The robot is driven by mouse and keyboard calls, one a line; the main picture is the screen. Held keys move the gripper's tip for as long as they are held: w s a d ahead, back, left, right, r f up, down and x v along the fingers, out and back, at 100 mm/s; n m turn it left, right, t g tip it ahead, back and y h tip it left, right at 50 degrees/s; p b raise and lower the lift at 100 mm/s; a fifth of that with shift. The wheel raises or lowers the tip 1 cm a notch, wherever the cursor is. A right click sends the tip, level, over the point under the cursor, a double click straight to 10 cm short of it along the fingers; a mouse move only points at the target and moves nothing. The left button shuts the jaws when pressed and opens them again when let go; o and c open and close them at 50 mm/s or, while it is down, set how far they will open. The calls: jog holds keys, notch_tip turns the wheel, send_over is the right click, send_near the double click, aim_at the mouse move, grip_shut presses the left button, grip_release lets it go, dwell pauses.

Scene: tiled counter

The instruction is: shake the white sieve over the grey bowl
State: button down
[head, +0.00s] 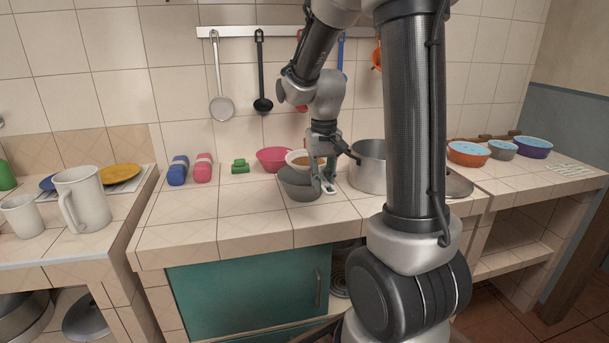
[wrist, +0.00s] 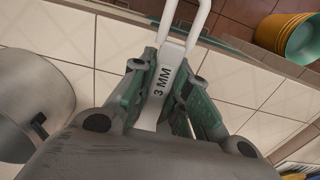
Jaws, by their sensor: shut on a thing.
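My gripper (head: 323,180) points down at the counter's middle and is shut on the handle of the white sieve (head: 297,155). In the wrist view the white handle (wrist: 158,85), marked "3 MM", lies between my fingers (wrist: 160,95), and its looped end sticks out beyond them. The sieve's pan shows in the head view behind my gripper, with brown contents inside. The grey bowl (head: 299,190) stands on the counter just in front of and below the pan. My gripper covers part of both, so the exact overlap and height cannot be told.
A steel pot (head: 367,170) stands close right of my gripper; it fills the left of the wrist view (wrist: 30,100). A pink bowl (head: 272,158) and green block (head: 240,166) are left. Utensils hang behind from a rail (head: 250,32). The counter's front left is clear.

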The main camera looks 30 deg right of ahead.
jog(key=shift+d, duration=0.15)
jog(key=shift+w+a, duration=0.1)
jog(key=shift+a, duration=0.55)
jog(key=shift+a+r, duration=0.1)
jog(key=shift+r, duration=2.4)
